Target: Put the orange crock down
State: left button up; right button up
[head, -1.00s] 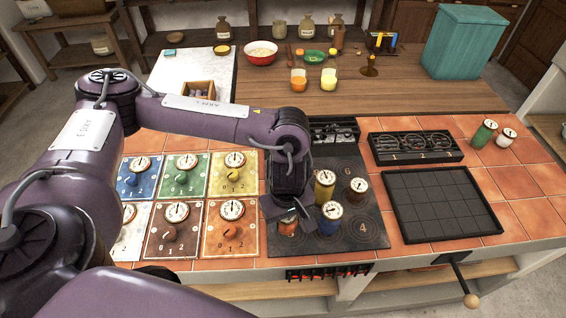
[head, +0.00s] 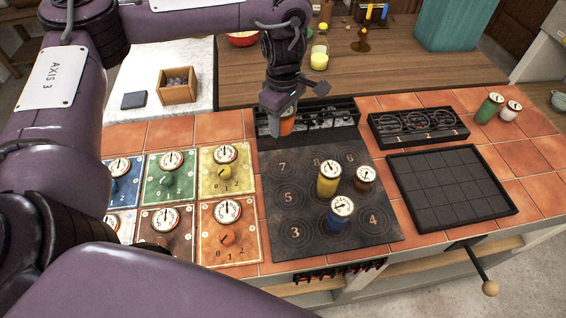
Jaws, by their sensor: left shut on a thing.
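The orange crock (head: 287,125) is held in my left gripper (head: 286,108), which is shut on it from above. The crock appears in front of the left part of the dark rack (head: 340,118) behind the hotplate. I cannot tell whether it touches anything below; the gripper hides its upper part. The black hotplate (head: 270,222) has numbered rings. A yellow crock (head: 327,180), a brown crock (head: 363,181) and a blue crock (head: 337,218) stand on it. Rings 7, 5 and 3 on its left side are bare. My right gripper is not in view.
Coloured dial panels (head: 226,235) lie left of the hotplate. A black gridded tray (head: 450,212) and a three-ring stand (head: 415,128) are to its right. Green (head: 488,110) and white (head: 509,113) crocks stand far right. A wooden box (head: 178,92) is at back left.

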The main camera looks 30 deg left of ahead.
pick_arm(q)
jog(key=b, duration=0.2)
send_over(283, 167)
notch_tip(283, 167, down, 12)
notch_tip(283, 167, down, 3)
jog(key=shift+f+b, duration=0.15)
jog(key=shift+b, duration=0.6)
jog(key=shift+f, duration=0.1)
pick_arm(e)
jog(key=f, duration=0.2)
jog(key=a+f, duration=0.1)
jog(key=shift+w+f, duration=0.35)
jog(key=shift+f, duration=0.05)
pick_arm(q)
jog(key=shift+f, duration=0.2)
jog(key=o, duration=1.1)
jog(key=shift+o, duration=0.2)
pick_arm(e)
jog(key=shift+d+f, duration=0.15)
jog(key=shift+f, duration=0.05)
pick_arm(q)
jog(key=shift+r, duration=0.15)
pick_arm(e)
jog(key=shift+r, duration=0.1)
